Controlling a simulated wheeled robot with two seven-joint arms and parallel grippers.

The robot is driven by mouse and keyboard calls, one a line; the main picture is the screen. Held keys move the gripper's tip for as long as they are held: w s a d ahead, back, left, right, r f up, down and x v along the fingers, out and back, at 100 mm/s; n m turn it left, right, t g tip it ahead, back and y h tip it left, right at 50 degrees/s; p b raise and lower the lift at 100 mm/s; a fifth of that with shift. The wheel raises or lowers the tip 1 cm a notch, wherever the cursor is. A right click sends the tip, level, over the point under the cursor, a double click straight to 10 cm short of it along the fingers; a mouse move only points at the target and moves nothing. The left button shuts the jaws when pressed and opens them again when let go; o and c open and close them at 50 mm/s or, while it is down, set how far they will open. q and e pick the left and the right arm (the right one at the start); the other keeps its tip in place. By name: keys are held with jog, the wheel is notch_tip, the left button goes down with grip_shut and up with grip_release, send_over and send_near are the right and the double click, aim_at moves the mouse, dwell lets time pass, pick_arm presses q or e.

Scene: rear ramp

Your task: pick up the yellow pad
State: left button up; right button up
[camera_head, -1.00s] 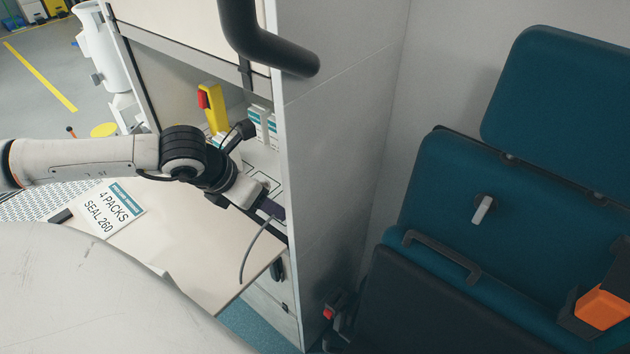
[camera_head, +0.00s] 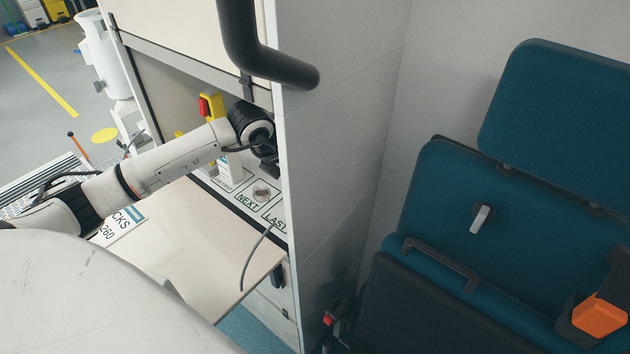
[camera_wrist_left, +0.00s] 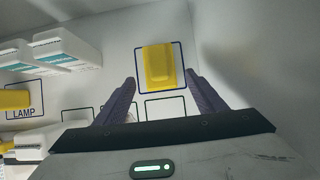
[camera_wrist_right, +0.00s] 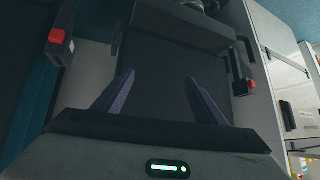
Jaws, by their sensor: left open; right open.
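The yellow pad (camera_wrist_left: 161,68) lies in a dark outlined square on the pale shelf surface in the left wrist view. My left gripper (camera_wrist_left: 161,82) is open and empty. Its two dark fingertips show to either side of the pad's near end, and I cannot tell how far they are above the surface. In the head view my left arm reaches into the cabinet, and its gripper and the pad are hidden or unclear there. My right gripper (camera_wrist_right: 160,82) is open and empty in the right wrist view, in front of a dark seat panel (camera_wrist_right: 170,75).
White boxes (camera_wrist_left: 60,48) and a yellow item by the LAMP label (camera_wrist_left: 15,99) lie left of the pad. In the head view, a yellow and red item (camera_head: 207,106) stands in the cabinet, right of which is a grey wall (camera_head: 340,150). A black handrail (camera_head: 262,50) hangs above.

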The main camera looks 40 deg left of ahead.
pick_arm(q)
jog(key=w, duration=0.3)
jog(key=shift+d+r, duration=0.1)
jog(key=shift+d, duration=0.1)
jog(key=shift+p+x, duration=0.4)
jog(key=shift+x, duration=0.75)
jog(key=shift+w+f, duration=0.15)
jog(key=shift+f, duration=0.25)
jog(key=shift+c, duration=0.3)
jog(key=c, duration=1)
jog(key=shift+c, duration=0.2)
